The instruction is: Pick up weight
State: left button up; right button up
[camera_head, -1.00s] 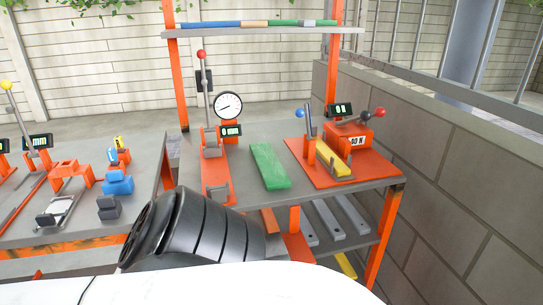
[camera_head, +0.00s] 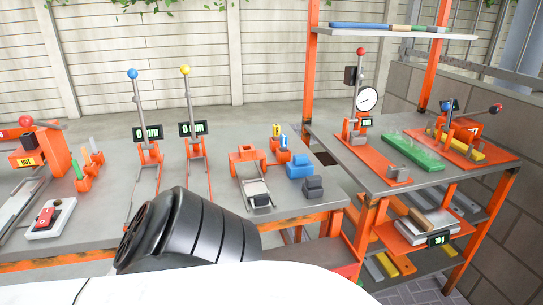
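A blue block-shaped weight (camera_head: 299,169) and a dark grey weight (camera_head: 313,189) sit side by side near the right end of the left table (camera_head: 110,225), in the head view. The grey one is nearer to me. Which weight the task means, I cannot tell. Another grey block (camera_head: 258,196) sits at the front of an orange fixture (camera_head: 247,156) to their left. Neither of my grippers is in view. A black ribbed part of my own body covers the table's front edge at the bottom middle, left of the weights.
Two upright levers, one with a blue knob (camera_head: 132,74) and one yellow (camera_head: 184,69), stand behind. An orange rack (camera_head: 312,60) at right holds a gauge press (camera_head: 366,99) and a green board (camera_head: 413,152). Bare table lies between the levers and the orange fixture.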

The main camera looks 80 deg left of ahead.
aim_at(301, 167)
jog(key=z, duration=0.05)
jog(key=k, duration=0.15)
jog(key=u, duration=1.3)
